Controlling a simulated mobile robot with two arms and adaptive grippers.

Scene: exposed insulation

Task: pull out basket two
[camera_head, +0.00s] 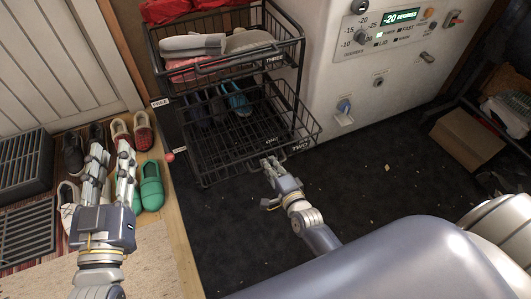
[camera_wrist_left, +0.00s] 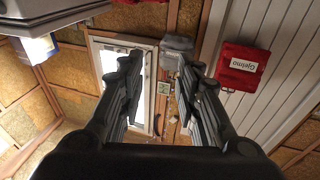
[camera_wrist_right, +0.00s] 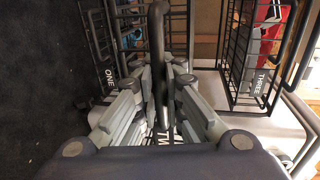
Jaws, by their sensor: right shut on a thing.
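Basket two (camera_head: 300,147) is the black wire basket with the "TWO" label, below basket three (camera_head: 274,60) on the rack. Blue slippers (camera_head: 236,100) lie within its outline in the head view. My right gripper (camera_head: 268,163) is at its front and shut on its dark handle bar (camera_wrist_right: 157,45), which runs between the fingers in the right wrist view. The fingers partly hide the "TWO" label there. A "ONE" label (camera_head: 272,140) shows beside it. My left gripper (camera_head: 110,158) is open and empty above the shoes at left; its fingers stand apart in the left wrist view (camera_wrist_left: 163,75).
Basket three holds folded cloths (camera_head: 193,45). A white control panel (camera_head: 380,60) with knobs stands right of the rack. Several shoes (camera_head: 151,185) and a dark crate (camera_head: 25,165) are at left. A cardboard box (camera_head: 467,138) is at right. Dark floor before the rack is mostly clear.

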